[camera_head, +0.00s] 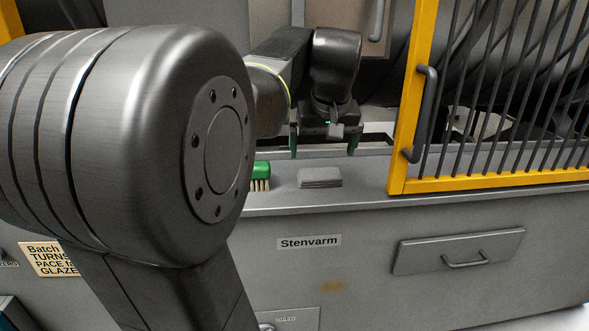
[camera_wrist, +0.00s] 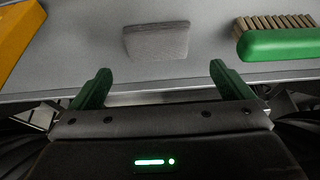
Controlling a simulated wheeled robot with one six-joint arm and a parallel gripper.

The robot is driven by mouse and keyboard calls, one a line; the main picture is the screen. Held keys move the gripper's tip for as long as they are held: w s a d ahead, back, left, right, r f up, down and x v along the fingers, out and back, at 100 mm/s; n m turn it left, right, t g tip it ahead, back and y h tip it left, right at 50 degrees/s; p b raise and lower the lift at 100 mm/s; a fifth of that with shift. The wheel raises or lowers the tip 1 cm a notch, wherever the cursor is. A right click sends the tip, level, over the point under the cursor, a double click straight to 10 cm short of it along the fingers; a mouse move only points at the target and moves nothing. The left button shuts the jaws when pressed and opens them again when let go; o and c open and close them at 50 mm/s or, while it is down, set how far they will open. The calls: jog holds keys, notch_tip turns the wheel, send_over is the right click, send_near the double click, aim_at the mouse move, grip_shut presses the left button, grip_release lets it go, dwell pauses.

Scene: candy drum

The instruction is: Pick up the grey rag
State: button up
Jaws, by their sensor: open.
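The grey rag (camera_head: 320,178) lies folded flat on the grey machine ledge, just above the "Stenvarm" label. It also shows in the wrist view (camera_wrist: 156,41), ahead of the fingertips and between their lines. My gripper (camera_head: 323,150) is behind and above the rag in the head view, with its two green fingers spread. In the wrist view my gripper (camera_wrist: 160,72) is open, with nothing between the fingers. The rag is apart from both fingers.
A green brush (camera_head: 261,174) with pale bristles lies left of the rag, partly hidden by my arm; it also shows in the wrist view (camera_wrist: 280,44). A yellow barred gate (camera_head: 412,110) stands right of the rag. The ledge (camera_head: 365,190) between rag and gate is bare.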

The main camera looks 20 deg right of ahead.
aim_at(320, 173)
jog(key=x, duration=0.8)
jog(key=shift+w+d+f, duration=0.15)
jog(key=c, duration=0.7)
notch_tip(320, 173, up, 10)
jog(key=shift+r+p, duration=0.1)
jog(key=shift+p, duration=0.2)
jog(key=shift+c, duration=0.2)
jog(key=o, duration=0.4)
jog(key=c, duration=0.3)
